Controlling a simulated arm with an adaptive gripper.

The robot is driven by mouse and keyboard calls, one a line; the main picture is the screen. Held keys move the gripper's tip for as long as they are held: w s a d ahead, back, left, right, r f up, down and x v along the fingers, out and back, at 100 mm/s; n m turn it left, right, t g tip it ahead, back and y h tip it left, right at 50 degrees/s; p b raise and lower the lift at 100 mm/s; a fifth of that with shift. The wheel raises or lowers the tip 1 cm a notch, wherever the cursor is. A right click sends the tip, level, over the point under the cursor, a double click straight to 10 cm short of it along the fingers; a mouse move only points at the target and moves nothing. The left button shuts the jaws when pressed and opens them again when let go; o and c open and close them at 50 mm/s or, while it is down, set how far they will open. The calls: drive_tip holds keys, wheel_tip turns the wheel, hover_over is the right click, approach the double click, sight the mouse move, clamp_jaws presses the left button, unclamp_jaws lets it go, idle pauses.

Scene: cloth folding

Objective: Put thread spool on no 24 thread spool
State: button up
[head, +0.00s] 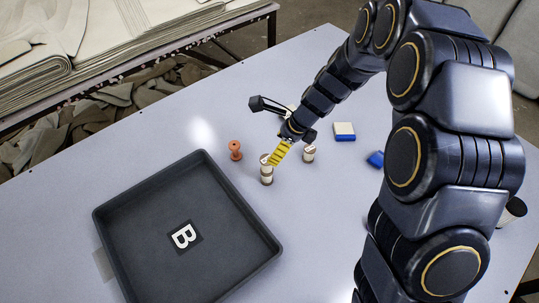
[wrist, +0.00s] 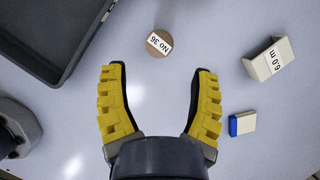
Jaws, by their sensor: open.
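My gripper (head: 262,132) is open and empty, its yellow-padded fingers spread wide in the wrist view (wrist: 159,68). A spool labelled "NO 36" (wrist: 158,43) is seen from its end in the wrist view, just beyond the fingertips and centred between them. In the head view, a pale spool (head: 267,176) stands near the tray, partly hidden by one yellow finger. Another pale spool (head: 309,153) stands to its right. An orange spool (head: 235,150) stands to the left. No "24" label is readable, and I cannot match the labelled spool to one in the head view.
A black tray marked B (head: 106,246) lies at the left; its corner shows in the wrist view. A white-and-blue block (head: 344,130) and a blue item (head: 376,159) lie right. The wrist view shows a "6.0 m" box (wrist: 268,60) and a blue-and-white block (wrist: 242,123).

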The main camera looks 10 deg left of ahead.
drive_tip(key=s+d+r+n+g+h, duration=0.15)
drive_tip(key=s+d+r+n, duration=0.35)
drive_tip(key=s+r+n, duration=0.75)
drive_tip(key=s+d+r+n+h, duration=0.1)
drive_tip(key=s+d+n, duration=0.3)
drive_tip(key=s, duration=0.4)
drive_tip(key=s+d+r+n+g+h, duration=0.1)
drive_tip(key=s+d+r+n+h, duration=0.1)
drive_tip(key=s, duration=0.6)
drive_tip(key=shift+d+r+n, duration=0.2)
drive_tip(key=shift+d+n, duration=0.65)
drive_tip(key=shift+n, duration=0.1)
drive_tip(key=o, duration=0.7)
